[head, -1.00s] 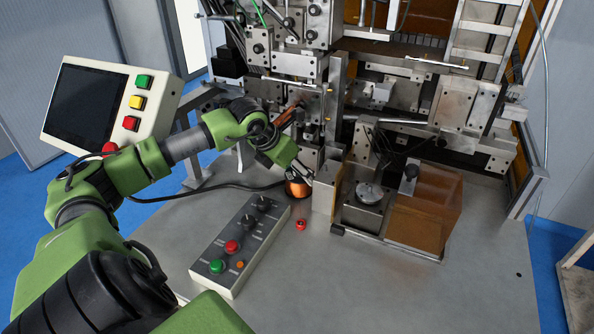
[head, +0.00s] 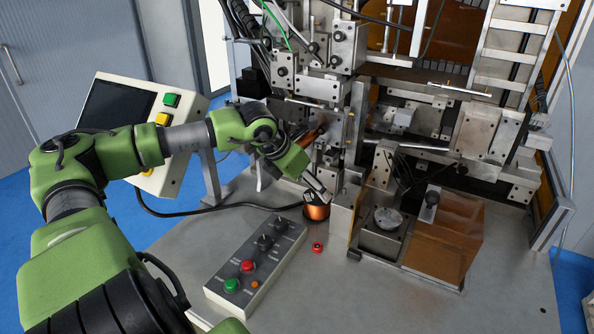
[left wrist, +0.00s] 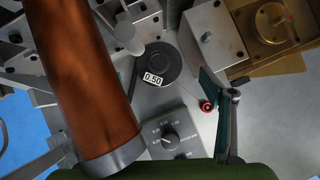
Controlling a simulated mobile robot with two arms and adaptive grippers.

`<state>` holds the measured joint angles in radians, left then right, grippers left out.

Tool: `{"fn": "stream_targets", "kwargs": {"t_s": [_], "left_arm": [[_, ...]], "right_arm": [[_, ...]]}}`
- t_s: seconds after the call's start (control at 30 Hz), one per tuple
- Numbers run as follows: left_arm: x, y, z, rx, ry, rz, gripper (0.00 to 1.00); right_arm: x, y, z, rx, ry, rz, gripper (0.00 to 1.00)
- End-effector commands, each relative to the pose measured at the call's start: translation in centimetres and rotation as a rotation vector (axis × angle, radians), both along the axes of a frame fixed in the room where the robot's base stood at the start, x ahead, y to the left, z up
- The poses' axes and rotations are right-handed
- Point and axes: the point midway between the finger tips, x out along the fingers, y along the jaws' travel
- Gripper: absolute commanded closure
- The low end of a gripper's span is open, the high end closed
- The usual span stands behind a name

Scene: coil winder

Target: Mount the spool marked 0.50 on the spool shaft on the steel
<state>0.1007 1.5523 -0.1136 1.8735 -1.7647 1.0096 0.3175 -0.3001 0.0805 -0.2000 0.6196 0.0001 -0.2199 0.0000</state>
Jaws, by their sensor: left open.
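The spool marked 0.50 stands on the steel table, copper-coloured in the head view (head: 317,211). In the left wrist view its dark round top and white 0.50 label (left wrist: 153,78) face the camera. My left gripper (head: 322,194) is open, just above the spool in the head view; I cannot tell whether it touches it. In the left wrist view one finger shows at right and part of the other at lower left, with the spool farther up the picture. I cannot single out the spool shaft. My right gripper is out of view.
A copper-brown cylinder (left wrist: 80,70) fills the left of the wrist view, close to the camera. A small red part (head: 317,248), a button box (head: 256,262) and an amber-covered block (head: 446,240) are nearby. The front table (head: 380,300) is clear.

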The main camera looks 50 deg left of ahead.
Motion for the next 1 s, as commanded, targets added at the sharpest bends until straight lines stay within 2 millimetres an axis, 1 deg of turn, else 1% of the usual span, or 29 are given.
{"fn": "stream_targets", "kwargs": {"t_s": [0.03, 0.27, 0.3, 0.4, 0.6, 0.73, 1.0], "left_arm": [[-0.2, 0.1, 0.5, 0.008, 0.0, -0.003, 0.26], [-1.2, 0.4, 1.9, 0.006, 0.0, 0.007, 0.26], [-1.4, 0.4, 2.5, 0.006, -0.005, 0.005, 0.26], [-2.2, 0.4, 3.7, 0.004, -0.005, 0.008, 0.26], [-3.4, 0.4, 5.3, 0.001, -0.004, 0.008, 0.26], [-3.7, 0.4, 5.7, -0.001, -0.003, 0.008, 0.26], [-3.8, 0.4, 5.7, -0.001, -0.003, 0.007, 0.26]], "right_arm": [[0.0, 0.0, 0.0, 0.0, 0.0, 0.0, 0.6], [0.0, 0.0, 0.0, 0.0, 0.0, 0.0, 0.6], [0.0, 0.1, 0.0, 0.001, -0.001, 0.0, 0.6], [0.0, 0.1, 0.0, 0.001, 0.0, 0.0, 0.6], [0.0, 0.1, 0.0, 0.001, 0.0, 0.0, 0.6], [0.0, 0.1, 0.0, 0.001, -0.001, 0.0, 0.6], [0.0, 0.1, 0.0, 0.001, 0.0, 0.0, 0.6]]}}
